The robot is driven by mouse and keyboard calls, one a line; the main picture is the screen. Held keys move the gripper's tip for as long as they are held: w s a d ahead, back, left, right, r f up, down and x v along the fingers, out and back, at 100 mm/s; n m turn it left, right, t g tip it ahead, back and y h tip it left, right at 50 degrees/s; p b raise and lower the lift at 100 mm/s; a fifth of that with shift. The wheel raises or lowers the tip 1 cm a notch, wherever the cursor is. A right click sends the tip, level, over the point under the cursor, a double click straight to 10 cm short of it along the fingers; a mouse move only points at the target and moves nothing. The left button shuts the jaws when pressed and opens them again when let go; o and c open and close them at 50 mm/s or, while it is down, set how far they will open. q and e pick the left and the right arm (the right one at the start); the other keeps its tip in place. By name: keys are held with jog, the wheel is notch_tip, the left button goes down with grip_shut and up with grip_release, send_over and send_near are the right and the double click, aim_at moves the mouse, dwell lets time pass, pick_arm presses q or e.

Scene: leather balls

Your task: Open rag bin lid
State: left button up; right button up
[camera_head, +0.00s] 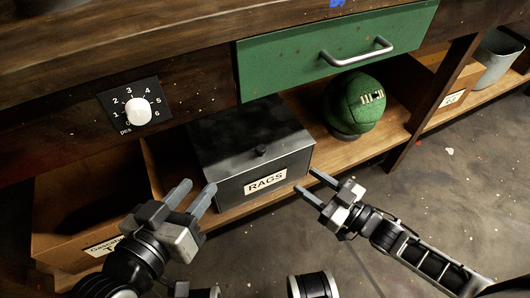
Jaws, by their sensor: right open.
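The rag bin (226,187) is a dark grey box with a white label reading RAGS, standing on the wooden shelf under the bench. Its flat lid (235,133) lies closed, with a small dark knob (262,151) near the front edge. My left gripper (195,191) is in front of the bin's left side, fingers apart and empty. My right gripper (311,183) is in front of the bin's right side, open and empty. Neither gripper visibly touches the knob.
A green drawer (330,48) with a metal handle (357,52) overhangs the bin. A green ball (354,103) sits right of the bin. A wooden box (85,205) stands at left, and a white knob dial (138,110) is above. A grey bucket (497,60) is far right.

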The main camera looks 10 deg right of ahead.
aim_at(265, 151)
jog(key=b+x, duration=0.3)
jog(key=x, duration=1)
jog(key=shift+w+b, duration=0.1)
jog(key=shift+b, duration=0.2)
jog(key=shift+w+a, duration=0.35)
pick_arm(q)
jog(key=shift+w+d+r+n+t+h, duration=0.15)
jog(key=shift+d+r+n+t+h, duration=0.4)
jog(key=shift+r+n+h, duration=0.2)
